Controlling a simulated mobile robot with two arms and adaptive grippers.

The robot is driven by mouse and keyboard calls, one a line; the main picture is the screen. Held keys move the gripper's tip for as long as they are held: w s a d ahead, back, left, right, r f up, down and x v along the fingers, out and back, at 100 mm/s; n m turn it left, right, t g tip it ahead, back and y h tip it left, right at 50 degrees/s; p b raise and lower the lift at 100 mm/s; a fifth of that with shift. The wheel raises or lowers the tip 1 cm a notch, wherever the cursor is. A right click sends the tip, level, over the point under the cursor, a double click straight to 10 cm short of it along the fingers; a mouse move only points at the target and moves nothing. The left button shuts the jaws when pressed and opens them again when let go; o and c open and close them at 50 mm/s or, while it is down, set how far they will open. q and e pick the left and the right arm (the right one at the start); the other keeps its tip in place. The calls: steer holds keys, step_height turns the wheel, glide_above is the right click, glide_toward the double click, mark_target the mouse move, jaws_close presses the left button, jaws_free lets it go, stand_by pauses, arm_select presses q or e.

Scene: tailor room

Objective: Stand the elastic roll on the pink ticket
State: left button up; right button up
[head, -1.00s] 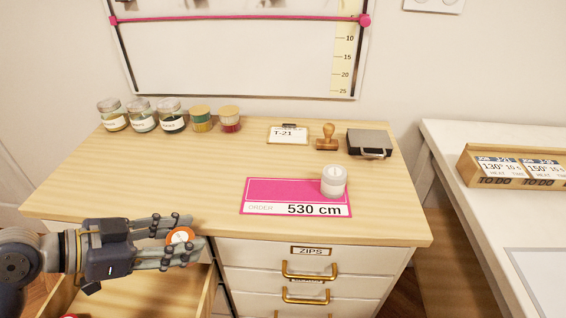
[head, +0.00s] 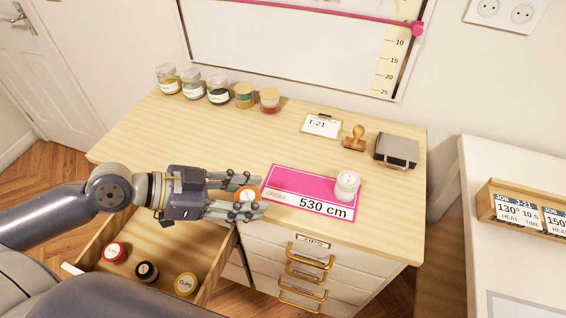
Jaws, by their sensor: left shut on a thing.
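The pink ticket (head: 288,181) lies flat on the wooden desk and reads "ORDER 530 cm". A white-grey cylinder (head: 347,185) stands upright on its right part. My left gripper (head: 246,201) is shut on an orange roll (head: 243,195) with a white top; its label is too small to read, so I cannot tell whether it is the elastic roll. The gripper is at the desk's front edge, just left of the ticket, with its fingers pointing right. My right gripper is not in view.
An open drawer (head: 166,242) below my left arm holds red, black and yellow round containers, the yellow marked "CLIPS". Several jars (head: 218,92) line the desk's back left. A T-21 card (head: 321,125), stamp (head: 354,138) and dark case (head: 396,152) stand behind the ticket.

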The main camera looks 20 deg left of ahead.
arm_select(q)
steer(key=shift+w+d+f, duration=0.1)
steer(key=shift+w+d, duration=0.05)
steer(key=shift+w, duration=0.75)
steer(key=shift+w+d, duration=0.15)
steer(key=shift+w, duration=0.75)
steer(key=w, duration=0.3)
steer(key=w+d+p, duration=0.1)
steer(key=w, duration=0.2)
steer(key=w+f+p, duration=0.1)
steer(key=w, duration=0.3)
steer(key=shift+d, duration=0.4)
steer(key=shift+w, duration=0.2)
step_height(320, 180, down, 3)
steer(key=shift+f+p, duration=0.1)
steer(key=shift+p, duration=0.45)
steer(key=shift+f, duration=0.2)
steer(key=shift+f, duration=0.1)
